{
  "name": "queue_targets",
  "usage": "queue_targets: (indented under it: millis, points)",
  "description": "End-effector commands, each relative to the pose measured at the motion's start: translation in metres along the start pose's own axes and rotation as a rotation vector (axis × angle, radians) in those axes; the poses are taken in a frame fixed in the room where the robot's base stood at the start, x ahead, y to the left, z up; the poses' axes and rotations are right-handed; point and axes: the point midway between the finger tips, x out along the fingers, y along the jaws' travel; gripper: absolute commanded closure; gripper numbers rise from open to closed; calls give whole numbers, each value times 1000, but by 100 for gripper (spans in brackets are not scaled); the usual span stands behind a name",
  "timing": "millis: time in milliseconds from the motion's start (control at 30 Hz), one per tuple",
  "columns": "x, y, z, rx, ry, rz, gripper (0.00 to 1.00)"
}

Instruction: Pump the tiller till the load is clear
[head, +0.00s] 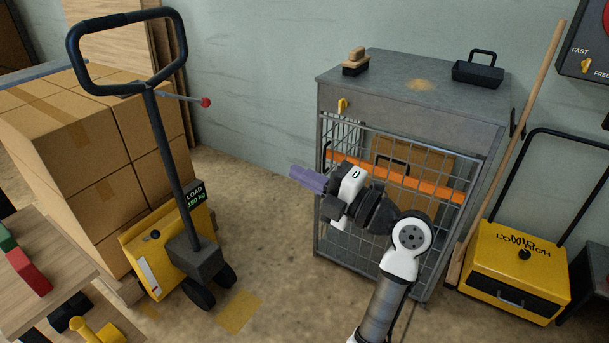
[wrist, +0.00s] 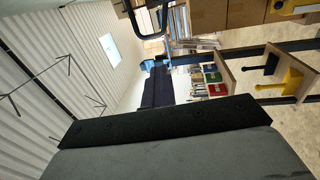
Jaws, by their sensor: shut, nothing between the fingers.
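The tiller (head: 165,130) is a black loop handle on a long shaft. It rises, leaning slightly left, from the yellow pallet truck (head: 140,250) at the left of the head view. The load (head: 70,150), a stack of cardboard boxes, stands behind the truck; its underside is mostly hidden, so I cannot tell its clearance. A small display (head: 195,195) on the truck reads LOAD and a kg figure. My gripper (head: 297,174) is shut and empty, with purple fingers pointing left, well right of the tiller and not touching it. The wrist view shows the loop handle (wrist: 137,22) near the top.
A grey cabinet (head: 400,95) with a wire-mesh front stands behind my arm, a brush (head: 355,61) and black tray (head: 478,72) on top. A yellow sweeper (head: 515,270) is at the right. A wooden table (head: 60,290) is at lower left. Floor between truck and cabinet is clear.

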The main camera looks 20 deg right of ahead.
Motion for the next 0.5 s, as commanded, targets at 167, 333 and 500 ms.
queue_targets:
  millis: [167, 333, 500]
  points:
    - [0, 0, 0, 0, 0, 0, 100]
    - [0, 0, 0, 0, 0, 0, 84]
    - [0, 0, 0, 0, 0, 0, 62]
